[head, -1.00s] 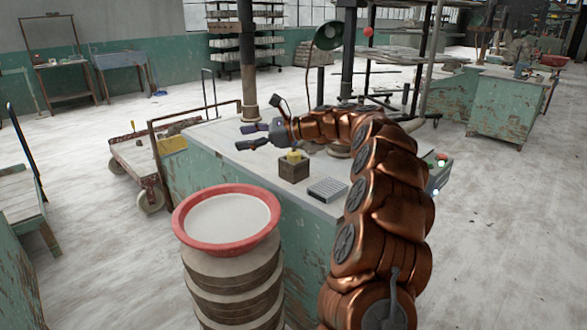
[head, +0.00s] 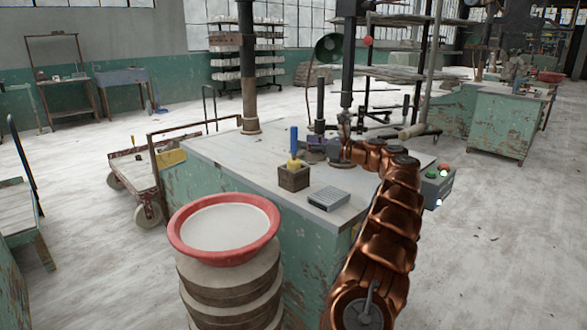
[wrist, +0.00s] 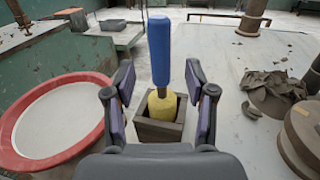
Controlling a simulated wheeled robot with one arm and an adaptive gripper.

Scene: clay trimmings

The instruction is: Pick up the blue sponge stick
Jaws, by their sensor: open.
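The blue sponge stick (head: 294,141) stands upright in a small square wooden box (head: 292,182) on the green-sided worktable. It has a blue upper part and a yellow lower part, whose bottom is hidden inside the box. In the wrist view the stick (wrist: 159,50) rises between and beyond the fingers of my gripper (wrist: 160,88). The fingers are spread wide, with purple pads, and hold nothing. In the head view my gripper (head: 316,143) is just right of the stick, at about the height of its yellow part.
A grey slotted block (head: 328,198) lies on the table right of the box. A red-rimmed basin (head: 223,222) sits on stacked discs in front. The tabletop left of the box is clear.

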